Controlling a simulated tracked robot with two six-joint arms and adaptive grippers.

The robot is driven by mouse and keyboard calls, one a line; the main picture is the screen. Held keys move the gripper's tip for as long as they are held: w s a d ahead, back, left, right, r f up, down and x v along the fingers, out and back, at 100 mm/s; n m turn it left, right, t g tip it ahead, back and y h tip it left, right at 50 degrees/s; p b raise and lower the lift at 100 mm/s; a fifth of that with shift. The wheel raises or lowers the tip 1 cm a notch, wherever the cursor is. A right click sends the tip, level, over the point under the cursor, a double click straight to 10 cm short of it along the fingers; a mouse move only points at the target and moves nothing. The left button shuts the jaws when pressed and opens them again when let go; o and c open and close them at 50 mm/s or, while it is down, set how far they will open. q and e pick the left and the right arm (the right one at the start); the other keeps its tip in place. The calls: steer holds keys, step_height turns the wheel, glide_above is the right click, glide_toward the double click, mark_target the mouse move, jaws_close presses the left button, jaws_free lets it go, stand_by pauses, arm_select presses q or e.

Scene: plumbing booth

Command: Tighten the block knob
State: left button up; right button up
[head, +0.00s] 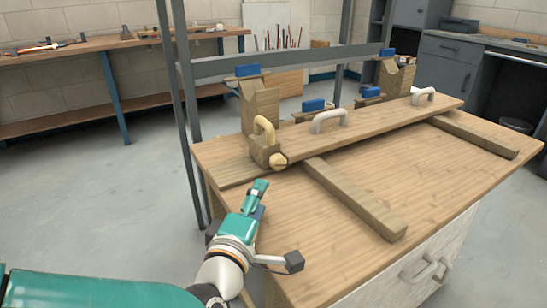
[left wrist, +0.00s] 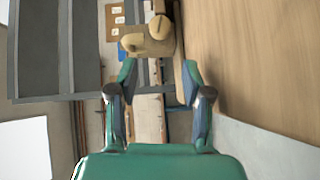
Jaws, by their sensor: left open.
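The block knob (head: 278,160) is a round, light wooden knob with a slot across its face. It sits on the front of a wooden block (head: 262,147) at the near left end of a long board. In the left wrist view the knob (left wrist: 160,26) shows near the top, beyond the fingertips. My left gripper (head: 260,188) is green, open and empty, in front of and below the knob, apart from it. Its two fingers (left wrist: 158,75) stand wide apart in the left wrist view. My right gripper is in neither view.
The long board (head: 370,122) with handles lies along the workbench (head: 300,215). A wooden batten (head: 355,198) lies to the right of the knob. A yellowish handle (head: 264,128) stands just above the block. A grey metal frame (head: 185,110) rises at the left.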

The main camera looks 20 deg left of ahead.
mark_target(274, 167)
arm_select(q)
steer(key=shift+w+a+p, duration=0.2)
steer(key=shift+w+p, duration=0.2)
steer(key=shift+w, duration=0.6)
steer(key=w+p, duration=0.2)
steer(key=p, duration=0.6)
steer(key=shift+w+a+r, duration=0.1)
steer(key=shift+r, duration=0.05)
steer(key=w, duration=0.5)
steer(key=w+a+f, duration=0.1)
steer(key=w, duration=0.2)
steer(key=shift+w+p, duration=0.25)
steer(key=shift+p, duration=0.15)
steer(key=shift+c, duration=0.3)
